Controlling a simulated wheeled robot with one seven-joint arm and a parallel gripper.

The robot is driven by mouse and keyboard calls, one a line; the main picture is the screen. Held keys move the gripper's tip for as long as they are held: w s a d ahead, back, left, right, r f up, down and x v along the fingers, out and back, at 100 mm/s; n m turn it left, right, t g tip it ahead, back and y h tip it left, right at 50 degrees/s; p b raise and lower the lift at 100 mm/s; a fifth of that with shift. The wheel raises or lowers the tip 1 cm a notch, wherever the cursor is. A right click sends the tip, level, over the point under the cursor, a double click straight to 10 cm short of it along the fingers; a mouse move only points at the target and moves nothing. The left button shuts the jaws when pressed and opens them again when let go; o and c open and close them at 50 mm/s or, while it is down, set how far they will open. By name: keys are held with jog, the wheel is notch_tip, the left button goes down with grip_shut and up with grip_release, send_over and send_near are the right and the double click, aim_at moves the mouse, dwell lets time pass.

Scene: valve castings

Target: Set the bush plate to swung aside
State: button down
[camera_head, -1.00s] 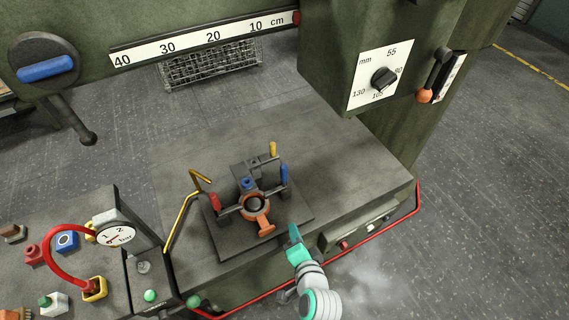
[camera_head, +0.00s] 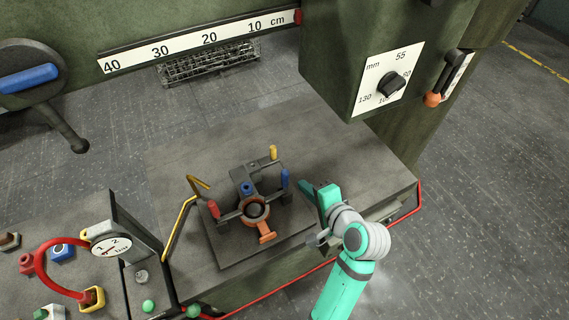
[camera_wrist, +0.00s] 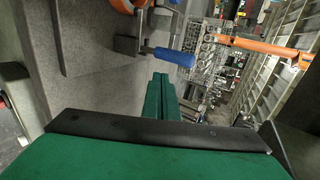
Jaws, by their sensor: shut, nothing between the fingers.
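The drilling fixture stands on a dark base plate (camera_head: 230,250) on the machine table. A dark plate or arm (camera_head: 246,172) at its back carries a yellow-handled pin (camera_head: 273,153); I cannot tell for sure which part is the bush plate. A blue handle (camera_head: 285,178) stands at the fixture's right, and a red handle (camera_head: 213,209) at its left. An orange casting (camera_head: 265,232) with a ring sits in front. My gripper (camera_head: 306,188) is shut and empty, just right of the blue handle. In the wrist view the blue handle (camera_wrist: 174,57) lies just beyond my fingertips (camera_wrist: 165,80).
A bent yellow rod (camera_head: 184,215) rises left of the fixture. A pressure gauge (camera_head: 105,245) with a red hose stands at lower left. The machine head with a mm dial (camera_head: 390,84) hangs at upper right. The table's back right is clear.

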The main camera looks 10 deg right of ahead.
jog(key=x, duration=0.8)
jog(key=r+x, duration=0.1)
jog(key=x, duration=0.3)
jog(key=shift+w, duration=0.35)
jog(key=shift+w+a, duration=0.35)
jog(key=shift+w, duration=0.45)
jog(key=shift+w, duration=0.2)
